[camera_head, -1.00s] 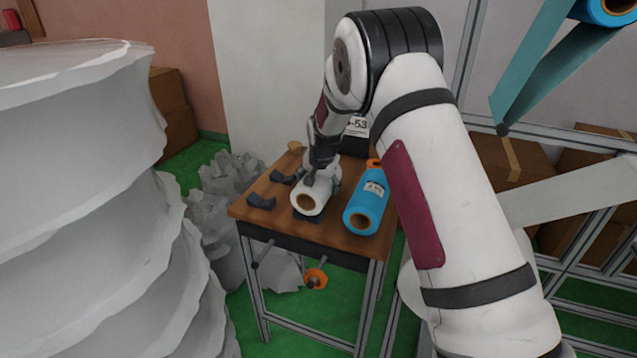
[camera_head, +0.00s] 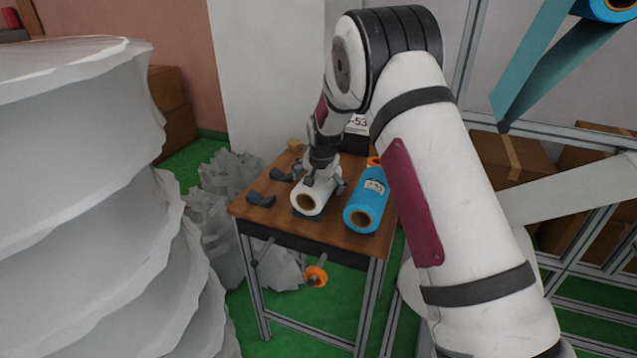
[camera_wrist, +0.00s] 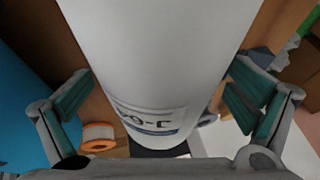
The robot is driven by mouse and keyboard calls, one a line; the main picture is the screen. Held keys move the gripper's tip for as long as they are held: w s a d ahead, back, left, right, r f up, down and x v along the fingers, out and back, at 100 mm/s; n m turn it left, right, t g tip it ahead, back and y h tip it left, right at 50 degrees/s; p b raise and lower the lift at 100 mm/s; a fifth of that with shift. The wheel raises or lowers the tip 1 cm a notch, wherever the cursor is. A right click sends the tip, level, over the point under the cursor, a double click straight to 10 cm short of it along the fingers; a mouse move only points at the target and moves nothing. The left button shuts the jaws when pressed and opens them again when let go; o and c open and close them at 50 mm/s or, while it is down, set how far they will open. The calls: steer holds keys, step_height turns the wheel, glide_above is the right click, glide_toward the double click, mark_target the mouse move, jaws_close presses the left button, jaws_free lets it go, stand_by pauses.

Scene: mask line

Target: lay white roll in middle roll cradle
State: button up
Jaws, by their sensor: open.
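The white roll (camera_head: 308,198) lies in the middle roll cradle (camera_head: 304,214) on the small wooden table; only a dark part of the cradle shows below its near end. My gripper (camera_head: 322,183) is just above the roll. In the wrist view the white roll (camera_wrist: 160,60) with its printed label lies between the open fingers of my gripper (camera_wrist: 162,100), with a gap on each side. The fingers do not press on it.
A blue roll (camera_head: 364,207) lies close on the right. An empty dark cradle (camera_head: 261,200) is on the left of the table (camera_head: 245,212). An orange-ended spindle (camera_head: 315,276) sticks out below. A big pale stack (camera_head: 80,200) fills the left.

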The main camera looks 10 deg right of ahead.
steer(key=v, duration=1.1)
steer(key=shift+s+r, duration=0.2)
steer(key=shift+r, duration=0.15)
steer(key=s+r+n+p, duration=0.1)
steer(key=s+r+n, duration=0.1)
steer(key=s+r, duration=0.75)
steer(key=s+r+n+p, duration=0.1)
steer(key=s+r+p, duration=0.1)
steer(key=s+r, duration=0.8)
steer(key=s+f+n+g+p, duration=0.1)
steer(key=s+n, duration=0.3)
steer(key=s, duration=2.4)
steer(key=shift+d+f+n+y+p, duration=0.3)
steer(key=shift+f+n+p, duration=0.15)
steer(key=shift+p, duration=0.25)
steer(key=shift+s, duration=0.1)
